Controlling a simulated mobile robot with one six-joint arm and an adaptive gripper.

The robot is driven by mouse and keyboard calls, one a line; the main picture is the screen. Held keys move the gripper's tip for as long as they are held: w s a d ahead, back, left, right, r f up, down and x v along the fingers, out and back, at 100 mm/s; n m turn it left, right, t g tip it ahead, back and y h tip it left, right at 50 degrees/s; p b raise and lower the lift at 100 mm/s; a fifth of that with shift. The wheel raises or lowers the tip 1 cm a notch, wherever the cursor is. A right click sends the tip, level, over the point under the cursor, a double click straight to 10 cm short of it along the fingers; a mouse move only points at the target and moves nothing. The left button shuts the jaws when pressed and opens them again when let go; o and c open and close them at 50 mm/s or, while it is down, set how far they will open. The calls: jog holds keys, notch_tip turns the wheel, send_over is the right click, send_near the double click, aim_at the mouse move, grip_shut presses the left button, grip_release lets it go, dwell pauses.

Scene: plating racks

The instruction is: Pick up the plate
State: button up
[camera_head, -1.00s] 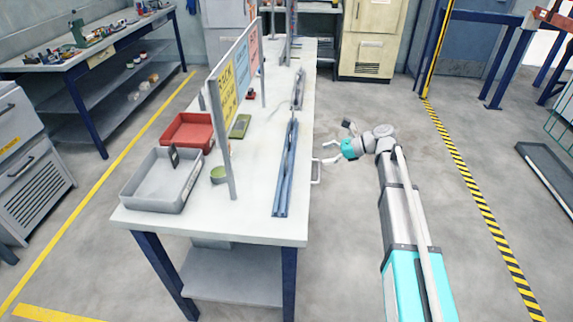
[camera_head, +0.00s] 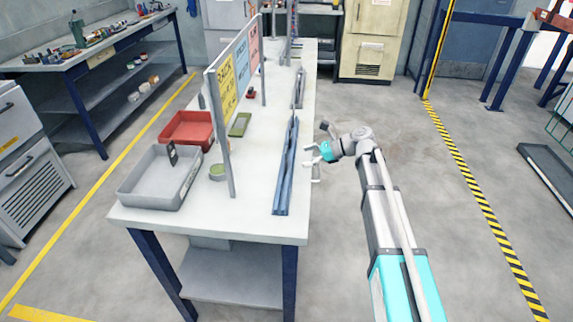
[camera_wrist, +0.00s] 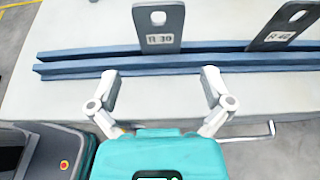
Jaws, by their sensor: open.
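A grey plate marked R 30 (camera_wrist: 158,28) stands in a blue slotted rack (camera_wrist: 200,64) in the wrist view. A second dark grey plate marked R 40 (camera_wrist: 275,32) leans in the same rack to its right. Each has a hole near one end. The rack shows in the head view (camera_head: 286,165) along the bench's right edge; the plates are not distinct there. My gripper (camera_wrist: 161,76) is open and empty, its fingers spread in front of the rack, with the R 30 plate between and beyond them. In the head view my gripper (camera_head: 312,157) is beside the bench edge.
The white bench (camera_head: 255,205) carries a grey tray (camera_head: 140,200), a red tray (camera_head: 170,140), a green round container (camera_head: 217,171) and an upright sign board (camera_head: 228,85). A grey rack (camera_head: 298,88) lies farther back.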

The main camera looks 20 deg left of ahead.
aim_at(286, 160)
jog(key=shift+x, duration=0.8)
jog(key=shift+b+x, duration=1.15)
jog(key=shift+x, duration=1.5)
jog(key=c, duration=1.2)
jog(key=shift+r, duration=0.25)
